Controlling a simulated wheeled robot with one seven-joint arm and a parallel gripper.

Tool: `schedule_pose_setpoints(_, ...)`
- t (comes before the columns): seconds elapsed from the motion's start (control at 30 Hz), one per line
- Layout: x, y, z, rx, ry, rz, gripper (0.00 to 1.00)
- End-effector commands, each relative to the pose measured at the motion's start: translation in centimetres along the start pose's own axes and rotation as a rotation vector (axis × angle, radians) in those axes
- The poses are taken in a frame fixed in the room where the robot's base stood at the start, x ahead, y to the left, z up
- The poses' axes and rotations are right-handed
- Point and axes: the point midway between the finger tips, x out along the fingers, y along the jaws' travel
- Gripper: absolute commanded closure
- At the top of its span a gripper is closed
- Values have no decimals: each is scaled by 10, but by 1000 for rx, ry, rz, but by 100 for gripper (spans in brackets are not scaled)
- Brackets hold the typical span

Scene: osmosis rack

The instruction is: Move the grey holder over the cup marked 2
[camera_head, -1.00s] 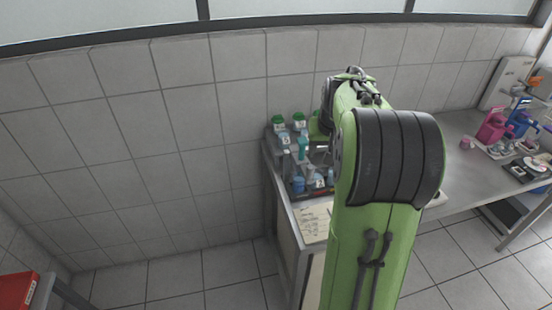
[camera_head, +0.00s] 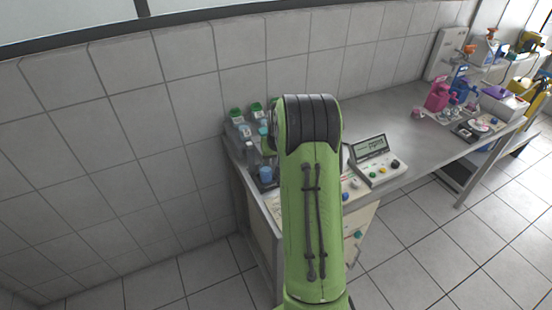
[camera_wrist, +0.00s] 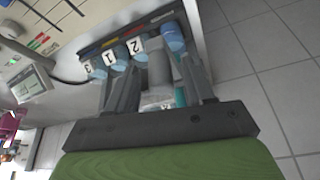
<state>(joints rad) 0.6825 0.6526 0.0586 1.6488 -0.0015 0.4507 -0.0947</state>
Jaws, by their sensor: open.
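In the wrist view my gripper (camera_wrist: 160,72) is open, with its two dark fingers on either side of a grey cylinder (camera_wrist: 159,62), which looks like the grey holder. I cannot tell whether the fingers touch it. The cup marked 2 (camera_wrist: 136,46) is just beyond and left of the cylinder. Cups marked 1 (camera_wrist: 111,57) and 3 (camera_wrist: 91,69) follow to the left, and a blue cup (camera_wrist: 173,36) with no visible number is on the right. In the head view my arm hides the gripper and most of the rack.
A console with a display (camera_head: 371,147) sits right of my arm. The bench (camera_head: 400,115) is clear behind it. A tiled wall lies close behind.

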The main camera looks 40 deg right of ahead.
Motion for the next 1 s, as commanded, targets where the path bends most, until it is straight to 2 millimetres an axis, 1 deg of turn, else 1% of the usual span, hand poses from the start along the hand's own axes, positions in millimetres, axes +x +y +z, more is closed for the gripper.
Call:
schedule_pose_setpoints(0.07,4,0,0,0,0,0,48)
schedule_pose_setpoints(0.27,4,0,0,0,1,0,48)
schedule_pose_setpoints(0.37,4,0,0,0,1,0,60)
schedule_pose_setpoints(0.6,4,0,0,0,1,0,97)
schedule_pose_setpoints(0.63,4,0,0,0,1,0,100)
schedule_pose_setpoints(0.87,4,1,0,1,-1,1,100)
schedule_pose_setpoints(0.93,5,8,-1,3,-1,2,100)
schedule_pose_setpoints(1.0,6,21,-4,7,-1,4,100)
